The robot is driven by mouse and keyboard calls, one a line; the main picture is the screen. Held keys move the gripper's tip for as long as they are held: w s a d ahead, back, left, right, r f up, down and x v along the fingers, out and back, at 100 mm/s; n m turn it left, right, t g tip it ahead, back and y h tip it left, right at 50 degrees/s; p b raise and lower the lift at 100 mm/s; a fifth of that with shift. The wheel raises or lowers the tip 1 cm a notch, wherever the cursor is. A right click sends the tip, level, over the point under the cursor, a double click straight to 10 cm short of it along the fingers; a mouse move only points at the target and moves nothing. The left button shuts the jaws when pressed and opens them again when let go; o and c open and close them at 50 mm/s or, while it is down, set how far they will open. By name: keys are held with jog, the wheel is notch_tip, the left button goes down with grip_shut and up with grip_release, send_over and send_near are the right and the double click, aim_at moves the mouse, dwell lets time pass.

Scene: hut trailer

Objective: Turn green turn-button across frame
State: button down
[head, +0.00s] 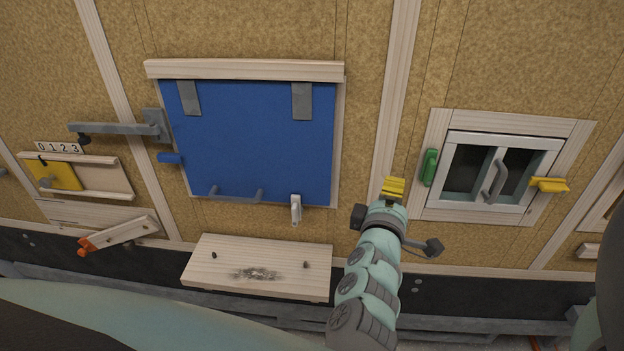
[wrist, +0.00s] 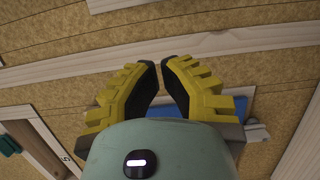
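The green turn-button (head: 429,167) stands upright on the left side of the small window's wooden frame (head: 433,133) in the head view. In the wrist view part of the green turn-button (wrist: 9,144) shows at the left edge. My gripper (head: 393,187) is to the left of the green button and a little lower, apart from it. In the wrist view the yellow fingers of my gripper (wrist: 161,64) lean together, their tips almost meeting with nothing between them.
A yellow turn-button (head: 549,185) lies across the window frame's right side. The window has a grey handle (head: 493,181). A blue panel (head: 262,140) with a white turn-button (head: 296,209) is left of my gripper. A wooden shelf (head: 258,252) juts out below it.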

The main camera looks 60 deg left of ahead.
jog(key=p, duration=0.3)
send_near(400, 151)
jog(key=shift+w, duration=0.75)
jog(key=p+x, duration=0.1)
jog(key=x, duration=0.3)
jog(key=shift+a+f+p, duration=0.1)
jog(key=shift+a+p, duration=0.2)
jog(key=shift+p, duration=0.05)
jog(key=shift+w+a+p, duration=0.15)
jog(key=shift+w+p, duration=0.15)
jog(key=shift+s+a+p, duration=0.1)
jog(key=shift+s+p, duration=0.05)
jog(key=shift+p, duration=1.4)
jog(key=shift+w+d+p, duration=0.65)
jog(key=shift+p, duration=0.15)
jog(key=shift+w+d+p, duration=0.3)
jog(key=shift+w+d, duration=0.45)
jog(key=shift+w, duration=0.1)
